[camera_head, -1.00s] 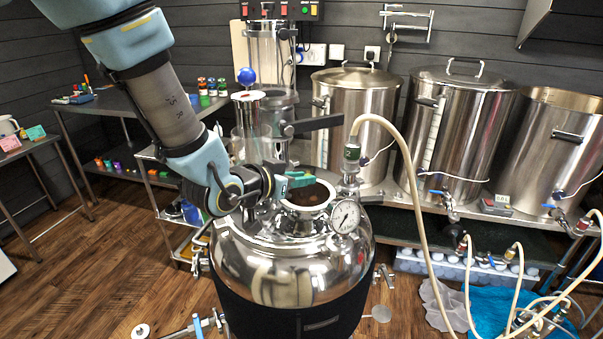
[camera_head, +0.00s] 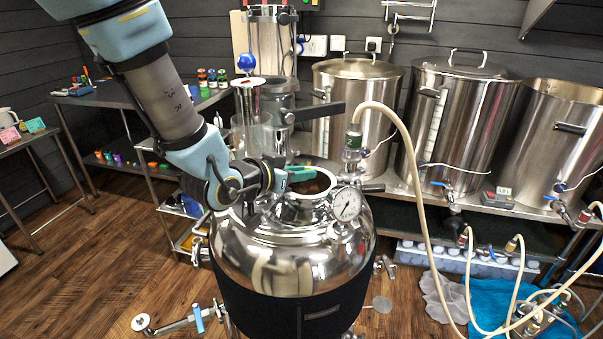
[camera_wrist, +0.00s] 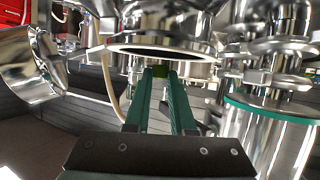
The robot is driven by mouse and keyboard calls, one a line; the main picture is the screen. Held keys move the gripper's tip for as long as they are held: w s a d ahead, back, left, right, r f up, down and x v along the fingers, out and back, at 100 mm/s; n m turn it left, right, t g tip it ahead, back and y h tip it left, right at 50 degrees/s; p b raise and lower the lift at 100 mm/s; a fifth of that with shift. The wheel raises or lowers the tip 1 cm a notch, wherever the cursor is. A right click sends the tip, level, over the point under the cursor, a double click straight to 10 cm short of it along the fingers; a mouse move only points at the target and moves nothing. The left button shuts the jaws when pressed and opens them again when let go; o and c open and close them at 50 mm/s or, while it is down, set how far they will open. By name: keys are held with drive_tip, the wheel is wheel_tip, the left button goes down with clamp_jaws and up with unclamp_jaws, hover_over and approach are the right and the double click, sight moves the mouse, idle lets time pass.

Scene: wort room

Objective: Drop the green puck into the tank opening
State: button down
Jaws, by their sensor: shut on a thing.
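The steel tank's round opening (camera_head: 312,198) is at the top of the dark-jacketed tank (camera_head: 290,245), in the middle of the head view. My gripper (camera_head: 312,173) reaches in from the left, its teal fingers over the far-left part of the opening. In the wrist view, my gripper (camera_wrist: 160,74) is shut on the small green puck (camera_wrist: 160,70), which shows between the fingertips. The opening's rim (camera_wrist: 120,47) is close by in that view. The puck cannot be made out in the head view. The exact gap between puck and rim is unclear.
A pressure gauge (camera_head: 347,203) and a hose fitting (camera_head: 353,145) stand right of the opening. A clear cylinder with a blue ball (camera_head: 246,62) stands behind my arm. Steel kettles (camera_head: 455,125) line the back right. Hoses (camera_head: 430,240) hang at the right.

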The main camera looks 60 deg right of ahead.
drive_tip(key=c, duration=0.7)
unclamp_jaws()
drive_tip(key=b+v, duration=0.3)
drive_tip(key=v, duration=0.7)
drive_tip(key=shift+a+r, duration=0.2)
drive_tip(key=shift+a, duration=0.1)
drive_tip(key=shift+w, duration=0.1)
drive_tip(key=w+a+f+n+t+y, duration=0.2)
drive_tip(key=w+a+n+t+y, duration=0.15)
drive_tip(key=w+a, duration=0.6)
drive_tip(key=w+a+f+n+t+y, duration=0.35)
drive_tip(key=w+a, duration=0.35)
drive_tip(key=w, duration=0.5)
drive_tip(key=w+a+f+n+g+y, duration=0.1)
drive_tip(key=w+a+n+y, duration=0.15)
drive_tip(key=a, duration=0.65)
drive_tip(key=w+a+n+y, duration=0.15)
drive_tip(key=a+n, duration=0.25)
drive_tip(key=a, duration=0.5)
drive_tip(key=s+a+n+g, duration=0.1)
drive_tip(key=a, duration=0.2)
drive_tip(key=s+a+n+g+y, duration=0.1)
drive_tip(key=s+a, duration=0.1)
drive_tip(key=a, duration=0.2)
drive_tip(key=s+a+n+g+y, duration=0.1)
drive_tip(key=s+a+n, duration=0.1)
drive_tip(key=a, duration=0.1)
drive_tip(key=shift+a, duration=0.2)
drive_tip(key=shift+s+a, duration=0.1)
drive_tip(key=shift+a, duration=0.05)
